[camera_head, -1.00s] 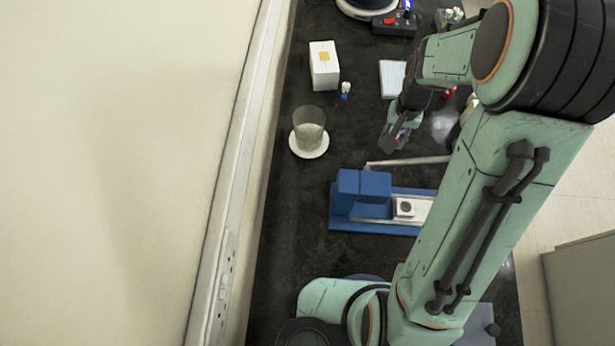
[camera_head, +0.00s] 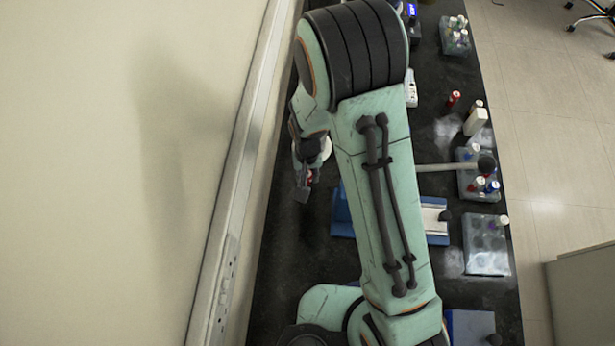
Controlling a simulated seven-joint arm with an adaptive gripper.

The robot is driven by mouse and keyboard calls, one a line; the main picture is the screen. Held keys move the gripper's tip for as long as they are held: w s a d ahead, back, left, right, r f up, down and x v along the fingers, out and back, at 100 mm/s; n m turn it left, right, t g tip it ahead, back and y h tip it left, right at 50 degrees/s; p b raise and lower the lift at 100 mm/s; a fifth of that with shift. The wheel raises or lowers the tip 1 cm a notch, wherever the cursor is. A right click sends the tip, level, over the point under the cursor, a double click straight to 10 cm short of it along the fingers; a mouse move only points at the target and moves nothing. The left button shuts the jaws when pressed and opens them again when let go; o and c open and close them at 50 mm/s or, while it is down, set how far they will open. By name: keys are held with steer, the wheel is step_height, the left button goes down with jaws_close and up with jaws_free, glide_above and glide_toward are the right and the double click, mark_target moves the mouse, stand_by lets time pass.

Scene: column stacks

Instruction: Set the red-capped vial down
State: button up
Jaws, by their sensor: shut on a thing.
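My gripper (camera_head: 303,187) is at the left part of the dark bench, close to the wall-side edge, pointing down. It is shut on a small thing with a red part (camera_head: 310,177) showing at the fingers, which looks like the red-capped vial. Most of it is hidden by the fingers, and I cannot tell whether it touches the bench. Another red-capped tube (camera_head: 453,99) is on the bench at the right, apart from my gripper.
Clear racks with colored-capped vials stand along the right side: a middle rack (camera_head: 466,186), a lower rack (camera_head: 484,262) and a far rack (camera_head: 455,42). A blue device (camera_head: 341,214) is partly behind my arm. Bare bench (camera_head: 285,235) lies below my gripper.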

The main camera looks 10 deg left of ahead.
steer(key=shift+f, duration=0.95)
steer(key=shift+f, duration=0.2)
steer(key=o, duration=0.8)
steer(key=shift+r, duration=0.1)
step_height(320, 180, up, 12)
steer(key=shift+r, duration=0.2)
steer(key=shift+m+y, duration=0.3)
steer(key=shift+m, duration=0.3)
steer(key=s+d+r, duration=0.2)
steer(key=r, duration=0.1)
steer(key=s+d+r, duration=0.2)
steer(key=d, duration=0.1)
steer(key=s+d+r, duration=0.2)
steer(key=d+r, duration=0.1)
steer(key=shift+s+r, duration=0.35)
steer(key=shift+s, duration=0.05)
steer(key=s+d+r, duration=0.2)
steer(key=s+d, duration=0.2)
steer(key=s, duration=0.5)
steer(key=shift+r+m, duration=0.3)
steer(key=shift+r, duration=0.1)
